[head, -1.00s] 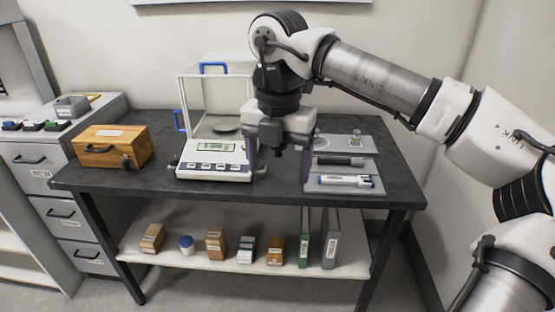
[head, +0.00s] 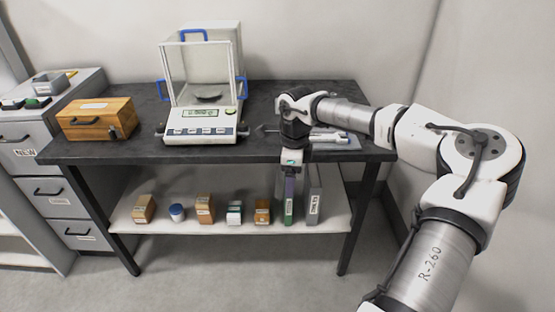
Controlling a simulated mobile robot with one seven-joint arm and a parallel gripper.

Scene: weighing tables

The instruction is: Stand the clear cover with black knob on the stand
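My gripper (head: 290,186) points down in front of the table's front edge, at the right half. It is seen edge-on, so one finger hides the other and I cannot tell whether it is open. I see nothing clearly held in it. I cannot make out the clear cover with black knob or the stand. My arm and wrist hide much of the right part of the tabletop, where the grey tray (head: 352,144) lies.
A balance (head: 200,132) with a glass draft shield and blue handles stands mid-table. A wooden box (head: 97,120) is at the left. The dark tabletop (head: 262,98) is bare behind my wrist.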

